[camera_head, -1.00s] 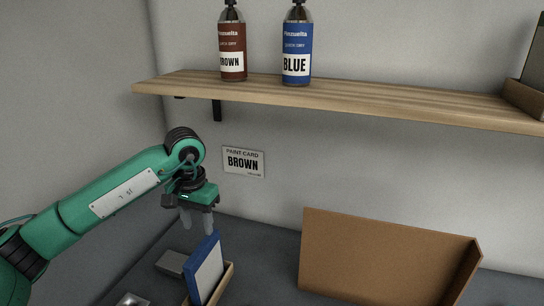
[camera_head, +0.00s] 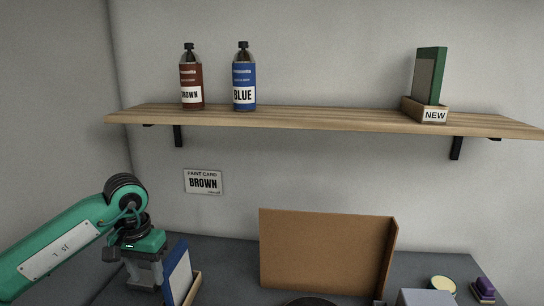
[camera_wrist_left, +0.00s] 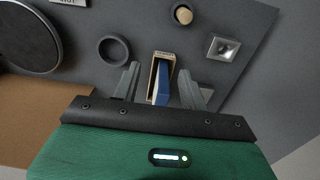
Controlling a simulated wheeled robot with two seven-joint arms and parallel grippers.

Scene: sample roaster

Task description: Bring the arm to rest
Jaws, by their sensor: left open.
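My left arm comes in from the left in the head view, with a green wrist. Its gripper (camera_head: 146,274) points down, just left of a blue-edged panel (camera_head: 178,270) standing in a small wooden holder (camera_head: 194,289). In the left wrist view the two grey fingers (camera_wrist_left: 160,84) are apart with nothing held between them. The blue panel (camera_wrist_left: 163,88) and its wooden holder (camera_wrist_left: 154,66) show in the gap, beyond the fingers as far as I can tell. My right gripper is not in view.
A wooden shelf (camera_head: 300,117) carries a brown bottle (camera_head: 191,80), a blue bottle (camera_head: 244,82) and a green panel (camera_head: 430,74) in a NEW holder (camera_head: 425,110). A brown board (camera_head: 322,250) stands on the counter. A dark ring (camera_wrist_left: 101,50) and metal square piece (camera_wrist_left: 223,48) lie near the gripper.

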